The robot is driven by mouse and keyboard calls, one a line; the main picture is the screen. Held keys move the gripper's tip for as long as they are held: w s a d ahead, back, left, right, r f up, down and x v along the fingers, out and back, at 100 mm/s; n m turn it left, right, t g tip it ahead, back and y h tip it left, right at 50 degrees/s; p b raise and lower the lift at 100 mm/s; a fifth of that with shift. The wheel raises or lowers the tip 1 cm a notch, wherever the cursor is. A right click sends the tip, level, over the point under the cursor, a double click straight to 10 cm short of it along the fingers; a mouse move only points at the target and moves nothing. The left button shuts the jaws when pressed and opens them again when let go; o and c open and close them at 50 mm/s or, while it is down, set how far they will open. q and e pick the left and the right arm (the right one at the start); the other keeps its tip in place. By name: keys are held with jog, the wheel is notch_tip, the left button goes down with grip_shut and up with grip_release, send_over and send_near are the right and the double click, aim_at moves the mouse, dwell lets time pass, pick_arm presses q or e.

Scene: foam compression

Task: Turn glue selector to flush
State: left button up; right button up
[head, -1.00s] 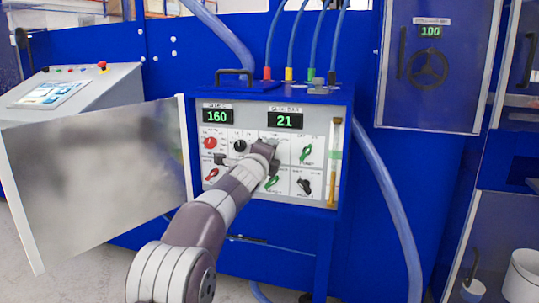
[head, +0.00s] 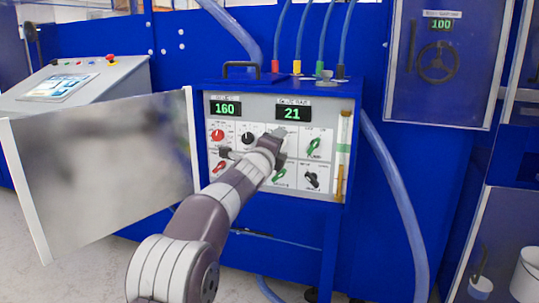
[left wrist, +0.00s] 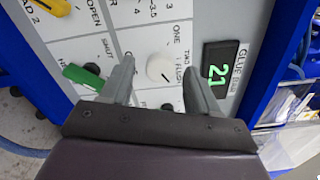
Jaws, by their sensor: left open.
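The glue selector is a round white knob (left wrist: 159,67) in the left wrist view, on a panel cell with the printed words ONE, TWO and FLUSH. My left gripper (left wrist: 157,66) is open, with one finger on each side of the knob and gaps between fingers and knob. In the head view my left gripper (head: 268,146) is in front of the white control panel (head: 329,117) and hides most of the selector. My right gripper is not in view.
Beside the selector are a green handle (left wrist: 82,76), a red knob (head: 217,135) and a black knob (head: 247,138). Displays read 160 (head: 226,108) and 21 (head: 293,113). The open cabinet door (head: 100,170) stands left of my arm. Hoses (head: 398,200) hang at right.

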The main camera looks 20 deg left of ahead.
pick_arm(q)
jog(key=s+b, duration=0.2)
jog(key=s, duration=0.9)
jog(key=shift+s+a, duration=0.2)
jog(key=shift+s, duration=0.1)
